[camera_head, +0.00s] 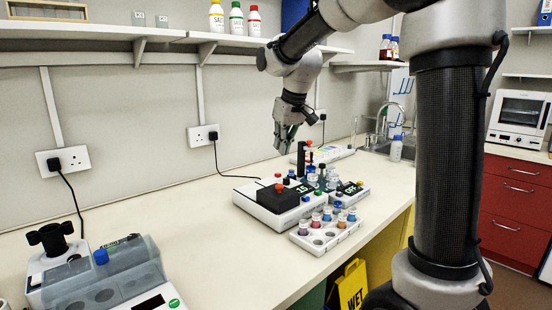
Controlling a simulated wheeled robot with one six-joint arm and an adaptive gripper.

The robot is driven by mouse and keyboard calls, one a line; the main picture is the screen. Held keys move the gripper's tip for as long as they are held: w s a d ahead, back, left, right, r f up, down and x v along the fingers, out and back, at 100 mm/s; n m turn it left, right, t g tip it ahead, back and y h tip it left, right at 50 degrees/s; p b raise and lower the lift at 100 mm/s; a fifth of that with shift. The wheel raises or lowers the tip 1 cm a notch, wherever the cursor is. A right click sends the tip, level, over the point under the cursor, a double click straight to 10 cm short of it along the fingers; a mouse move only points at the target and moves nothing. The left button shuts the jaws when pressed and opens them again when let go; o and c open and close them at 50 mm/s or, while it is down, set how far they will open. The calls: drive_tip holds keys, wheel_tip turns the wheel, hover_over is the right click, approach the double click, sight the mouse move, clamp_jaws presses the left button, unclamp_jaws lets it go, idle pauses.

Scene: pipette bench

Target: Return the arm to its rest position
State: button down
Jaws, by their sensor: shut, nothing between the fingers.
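My gripper (286,137) hangs from the arm above the back of the bench (200,240), pointing down. It is shut and holds nothing. It is above and behind a white bench device (262,207) with a black block and a lit display reading about 15. The gap between the fingertips and the things below is hard to judge. My arm reaches in from the upper right, bent over the bench.
A grey-lidded device (115,275) is at lower left. Bottles (236,18) stand on a shelf (120,33) above. A sink tap (385,117) is behind. The bench's left middle is clear.

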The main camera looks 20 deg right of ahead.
drive_tip(key=s+d+f+m, duration=0.1)
drive_tip(key=s+d, duration=0.1)
drive_tip(key=s, duration=0.8)
drive_tip(key=s+d+f+m, duration=0.1)
drive_tip(key=s+d+f, duration=0.1)
drive_tip(key=s, duration=0.8)
drive_tip(key=s+d+f, duration=0.1)
drive_tip(key=s+d, duration=0.3)
drive_tip(key=s, duration=0.7)
drive_tip(key=shift+f+m+t+h, duration=0.15)
drive_tip(key=shift+m+t+h, duration=0.15)
drive_tip(key=shift+m+h, duration=0.1)
